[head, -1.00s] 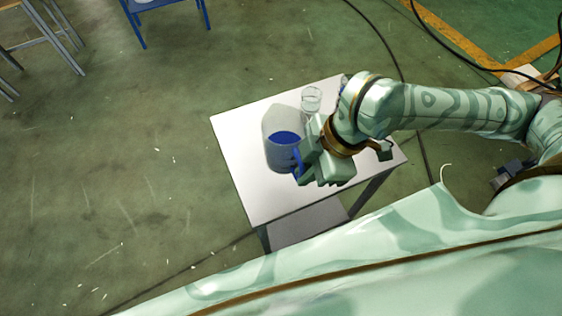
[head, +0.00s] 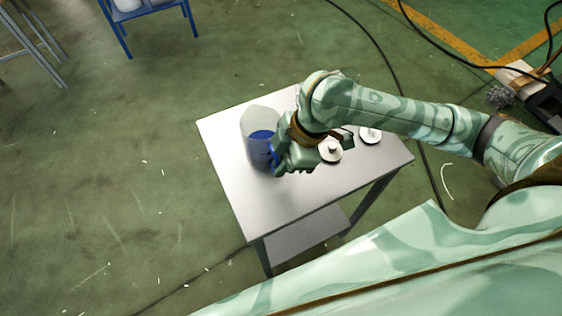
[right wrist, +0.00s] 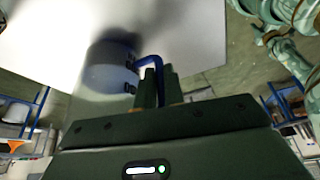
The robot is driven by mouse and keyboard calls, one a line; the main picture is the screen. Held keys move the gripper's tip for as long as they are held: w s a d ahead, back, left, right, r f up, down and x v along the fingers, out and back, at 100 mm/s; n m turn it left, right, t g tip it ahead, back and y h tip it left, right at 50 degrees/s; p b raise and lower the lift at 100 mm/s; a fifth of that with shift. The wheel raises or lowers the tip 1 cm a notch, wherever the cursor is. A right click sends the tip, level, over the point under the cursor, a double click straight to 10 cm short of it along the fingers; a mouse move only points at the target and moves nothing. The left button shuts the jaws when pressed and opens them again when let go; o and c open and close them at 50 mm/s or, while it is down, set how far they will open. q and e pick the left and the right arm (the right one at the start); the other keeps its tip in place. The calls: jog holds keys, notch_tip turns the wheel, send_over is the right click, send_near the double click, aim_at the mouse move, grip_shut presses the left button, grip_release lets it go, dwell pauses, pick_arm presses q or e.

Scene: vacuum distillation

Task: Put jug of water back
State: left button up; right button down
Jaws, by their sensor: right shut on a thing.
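The jug (head: 257,135), clear with a blue handle and bluish water, is at the left part of the small white table (head: 290,205) in the head view. My right gripper (head: 277,158) is shut on its blue handle from the right. In the right wrist view the jug (right wrist: 108,72) is left of the fingers, and its handle (right wrist: 153,60) runs to the fingertips (right wrist: 160,75). I cannot tell whether the jug touches the tabletop. My left gripper is not in view.
Two small round pale items (head: 330,150) (head: 370,135) stand on the table right of my gripper. A blue stand (head: 150,18) is at the top left. A black cable (head: 380,50) lies on the green floor. The table's front half is clear.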

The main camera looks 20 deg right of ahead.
jog(key=c, duration=1.5)
grip_release()
jog(key=shift+r, duration=0.1)
jog(key=p+v, duration=0.5)
jog(key=v, duration=0.7)
jog(key=shift+s, duration=0.1)
